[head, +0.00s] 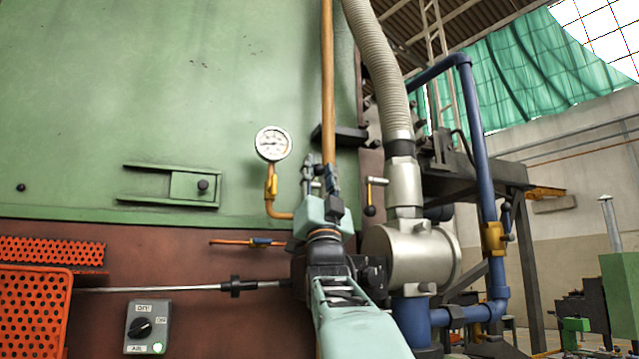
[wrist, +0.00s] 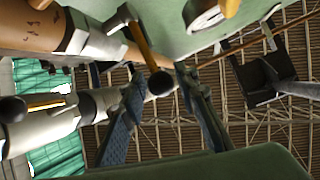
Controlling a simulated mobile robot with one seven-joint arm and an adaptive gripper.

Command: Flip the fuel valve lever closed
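In the wrist view, a lever with a yellow handle (wrist: 143,48) and a black ball end (wrist: 160,83) sticks out from a silver valve on a copper-coloured pipe (wrist: 25,42). It appears to be the fuel valve lever; no label shows. My gripper (wrist: 158,78) is open, with one finger on each side of the ball and gaps beside it; contact cannot be told. In the head view my gripper (head: 322,180) points up in front of the vertical copper pipe (head: 328,80), largely hiding the valve there.
A second ball-ended lever (head: 370,197) stands just right of my gripper, beside a silver pipe and blower housing (head: 415,255). A pressure gauge (head: 273,143) is close on the left. A switch box (head: 148,327) and an orange perforated guard (head: 35,310) are lower left.

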